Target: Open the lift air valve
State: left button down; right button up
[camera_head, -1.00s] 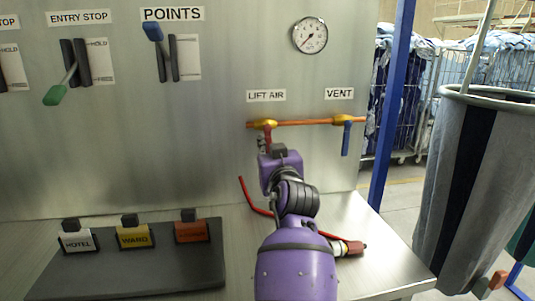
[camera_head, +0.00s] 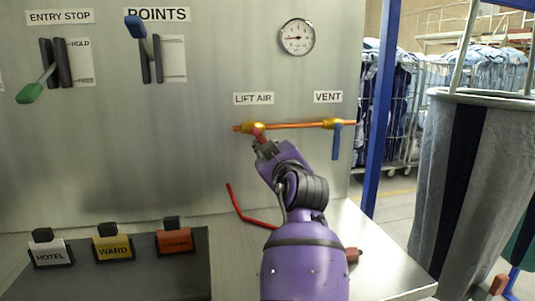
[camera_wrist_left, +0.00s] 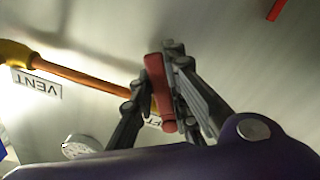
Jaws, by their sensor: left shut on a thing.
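The lift air valve (camera_head: 254,126) is a brass body on a copper pipe, under the LIFT AIR label (camera_head: 253,98). Its red handle (camera_head: 259,136) slants down to the right, its lower part hidden by my left gripper (camera_head: 266,149). In the left wrist view the red handle (camera_wrist_left: 158,85) lies between the fingers of my left gripper (camera_wrist_left: 160,78), which is shut on it. My right gripper is not in view.
The vent valve's blue handle (camera_head: 336,142) hangs down just right of my gripper. A pressure gauge (camera_head: 297,37) is above. Tagged blocks on a dark mat (camera_head: 190,285) sit lower left. A grey striped bag (camera_head: 455,185) hangs at the right.

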pick_arm(q)
jog(key=shift+r, duration=0.1)
jog(key=c, duration=1.7)
grip_release()
jog(key=shift+w, duration=0.1)
jog(key=s, duration=0.4)
jog(key=s+d, duration=0.1)
jog(key=s, duration=0.3)
jog(key=s+d, duration=0.1)
jog(key=s, duration=0.3)
jog(key=shift+d, duration=0.1)
